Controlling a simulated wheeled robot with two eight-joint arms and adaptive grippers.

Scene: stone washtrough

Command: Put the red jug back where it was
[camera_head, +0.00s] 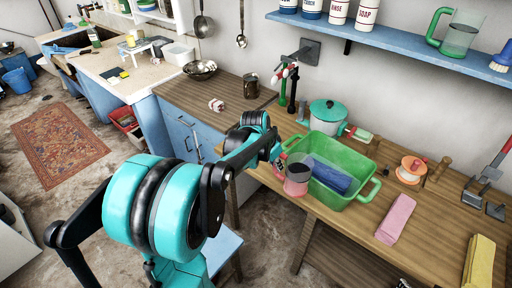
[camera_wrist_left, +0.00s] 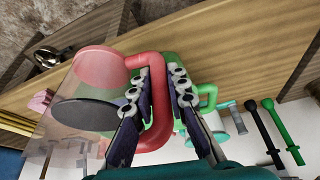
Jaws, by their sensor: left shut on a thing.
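The red jug (camera_head: 297,178) has a see-through pinkish body, with something dark inside or behind it, and a red handle. In the head view it is at the left end of the green tub (camera_head: 365,195), overlapping its rim; I cannot tell whether they touch. My left gripper (camera_head: 279,160) is shut on the jug's handle. In the left wrist view the jug (camera_wrist_left: 98,70) is left of the fingers, and my left gripper (camera_wrist_left: 160,95) has a finger on each side of the red handle. My right gripper is not in view.
A blue folded thing (camera_head: 330,177) lies in the tub. A lidded pot (camera_head: 327,118) stands behind it. A pink block (camera_head: 396,219) and a yellow block (camera_head: 479,262) lie right. A green-handled jug (camera_head: 461,38) stands on the blue shelf (camera_head: 385,46). Bare wood (camera_head: 190,95) shows left.

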